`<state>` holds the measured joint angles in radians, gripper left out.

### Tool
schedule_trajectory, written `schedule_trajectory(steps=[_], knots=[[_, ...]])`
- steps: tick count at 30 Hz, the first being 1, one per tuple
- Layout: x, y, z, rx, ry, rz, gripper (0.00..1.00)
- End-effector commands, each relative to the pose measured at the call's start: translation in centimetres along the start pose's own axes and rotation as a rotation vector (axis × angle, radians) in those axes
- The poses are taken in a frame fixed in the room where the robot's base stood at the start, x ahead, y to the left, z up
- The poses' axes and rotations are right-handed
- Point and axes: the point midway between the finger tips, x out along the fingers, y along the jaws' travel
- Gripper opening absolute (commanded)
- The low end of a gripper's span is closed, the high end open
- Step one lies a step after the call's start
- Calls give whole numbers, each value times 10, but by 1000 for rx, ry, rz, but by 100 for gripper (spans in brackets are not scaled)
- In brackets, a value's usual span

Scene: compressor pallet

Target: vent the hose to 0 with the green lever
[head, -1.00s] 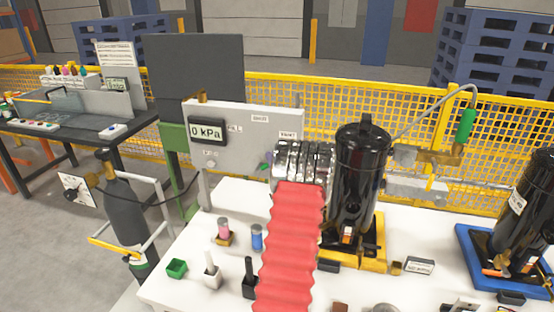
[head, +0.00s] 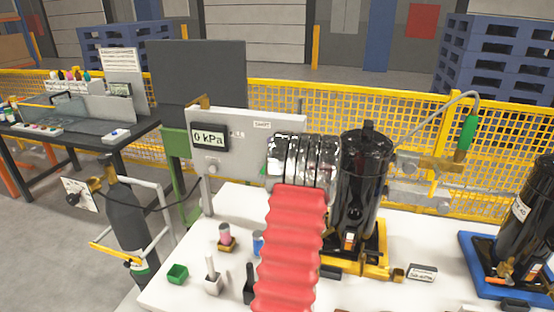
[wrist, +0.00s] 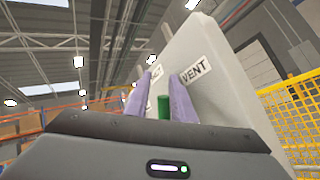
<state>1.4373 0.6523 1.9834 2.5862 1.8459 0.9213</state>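The grey-white panel (head: 232,168) stands at the back of the white table, and its display (head: 209,138) reads 0 kPa. In the wrist view the panel (wrist: 222,95) shows a VENT label (wrist: 194,70). The green lever (wrist: 163,107) stands upright between the two purple fingers of my gripper (wrist: 160,92). The fingers are apart, with a gap to the lever at least on the left; contact on the right is unclear. In the head view my silver wrist and red sleeve hide the lever, the VENT label and the fingers.
A black vessel (head: 360,185) on a yellow base stands close right of my arm. A grey hose (head: 430,108) arches to a green fitting (head: 467,132). Small pieces, including a green box (head: 177,274), stand at the table's front left. A gas cylinder (head: 127,225) stands left.

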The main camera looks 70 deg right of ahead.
Motion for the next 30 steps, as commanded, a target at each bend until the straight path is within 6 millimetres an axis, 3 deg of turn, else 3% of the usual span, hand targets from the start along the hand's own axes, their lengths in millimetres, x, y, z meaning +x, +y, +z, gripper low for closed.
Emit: schedule_trajectory(steps=[6,17,22,26,30], knots=[[15,11,15,0,1,1,22],[18,13,17,2,2,-1,22],[21,18,14,3,13,9,11],[31,40,-2,4,62,51,2],[51,98,-39,0,178,161,0]])
